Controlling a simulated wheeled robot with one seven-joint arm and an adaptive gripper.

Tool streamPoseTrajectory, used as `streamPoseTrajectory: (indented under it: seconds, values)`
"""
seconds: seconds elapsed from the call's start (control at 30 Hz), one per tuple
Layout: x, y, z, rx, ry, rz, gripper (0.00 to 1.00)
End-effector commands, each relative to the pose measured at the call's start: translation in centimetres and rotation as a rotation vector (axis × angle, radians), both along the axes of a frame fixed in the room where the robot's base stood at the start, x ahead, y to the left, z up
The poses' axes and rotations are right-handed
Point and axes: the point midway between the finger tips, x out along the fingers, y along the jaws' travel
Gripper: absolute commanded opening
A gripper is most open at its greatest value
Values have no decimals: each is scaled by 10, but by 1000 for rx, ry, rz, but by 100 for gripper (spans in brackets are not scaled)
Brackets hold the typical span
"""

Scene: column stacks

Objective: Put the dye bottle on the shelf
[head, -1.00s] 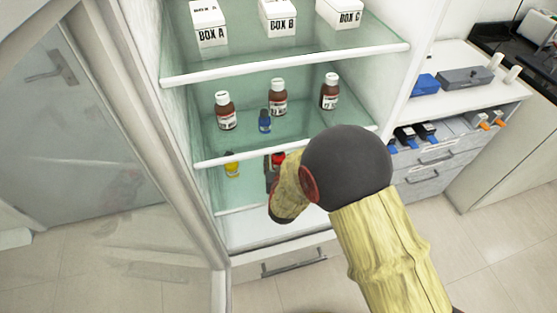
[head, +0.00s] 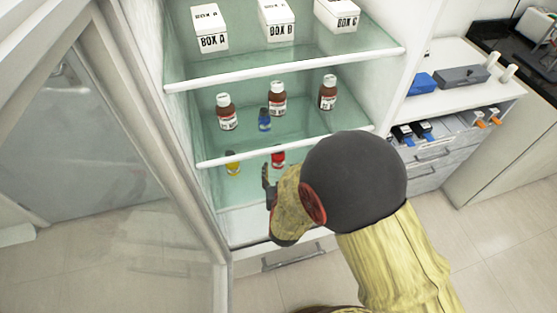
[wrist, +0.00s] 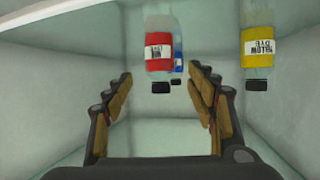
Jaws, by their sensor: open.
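A red dye bottle (head: 278,157) stands on the lower glass shelf of the cabinet. A yellow dye bottle (head: 233,163) stands to its left on the same shelf. In the upside-down wrist view, the red bottle (wrist: 159,48) is ahead of the open fingers, and the yellow bottle (wrist: 257,45) is off to the right. A blue bottle (wrist: 178,55) is partly hidden behind the red one; it also shows in the head view (head: 264,120), apparently through the glass. My gripper (head: 267,183) is open and empty in front of the red bottle; the wrist view shows bare space between its fingers (wrist: 161,88).
Several brown bottles (head: 277,98) stand on the middle shelf (head: 300,147), and white boxes (head: 277,20) above. The open cabinet door (head: 150,170) is at left. A counter with drawers (head: 440,140) is at right.

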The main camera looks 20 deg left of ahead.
Motion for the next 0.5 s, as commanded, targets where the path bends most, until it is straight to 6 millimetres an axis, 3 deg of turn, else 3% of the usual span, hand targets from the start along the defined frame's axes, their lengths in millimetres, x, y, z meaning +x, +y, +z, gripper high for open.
streamPoseTrajectory:
  seconds: [0.2, 0.5]
  values:
    - [-22, -7, 10, 0, 0, 1, 57]
    - [-26, -9, 11, 1, 0, 0, 57]
